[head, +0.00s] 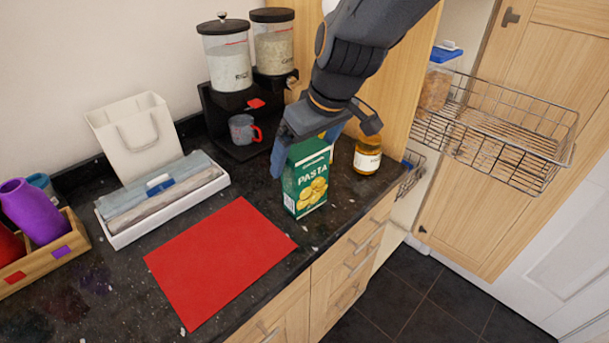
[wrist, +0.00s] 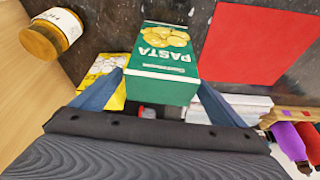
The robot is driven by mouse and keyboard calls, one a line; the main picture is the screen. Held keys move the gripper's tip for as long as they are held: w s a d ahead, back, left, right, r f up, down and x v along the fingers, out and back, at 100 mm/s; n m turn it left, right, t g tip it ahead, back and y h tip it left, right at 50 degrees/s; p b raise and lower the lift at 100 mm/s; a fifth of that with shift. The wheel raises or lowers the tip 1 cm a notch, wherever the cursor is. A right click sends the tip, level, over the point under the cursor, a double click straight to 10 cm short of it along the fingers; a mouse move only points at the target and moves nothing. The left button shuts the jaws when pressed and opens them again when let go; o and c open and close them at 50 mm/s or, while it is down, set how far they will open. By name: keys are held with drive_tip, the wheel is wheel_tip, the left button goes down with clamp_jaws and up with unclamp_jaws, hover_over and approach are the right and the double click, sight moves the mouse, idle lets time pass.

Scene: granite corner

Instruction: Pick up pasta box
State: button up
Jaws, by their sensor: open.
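A green pasta box (head: 305,180) with yellow pasta pictured on its front stands upright on the dark granite counter, right of the red mat. In the wrist view the pasta box (wrist: 166,62) shows upside down, its top end toward me. My gripper (head: 307,150) is open above and around the box's top. In the wrist view the two blue fingers of my gripper (wrist: 158,92) are on either side of the box's upper end. I cannot tell whether the fingers touch it. Part of the box's top is hidden by my gripper in the head view.
A jar (head: 367,154) stands close right of the box; it also shows in the wrist view (wrist: 52,33). A yellow packet (wrist: 105,80) is behind it. A red mat (head: 220,262) lies flat and empty on the left. A dispenser stand (head: 225,118) with a mug (head: 243,129) stands behind.

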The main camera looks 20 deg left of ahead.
drive_tip(key=shift+x, duration=1.35)
drive_tip(key=shift+a, duration=0.1)
drive_tip(key=c, duration=1.6)
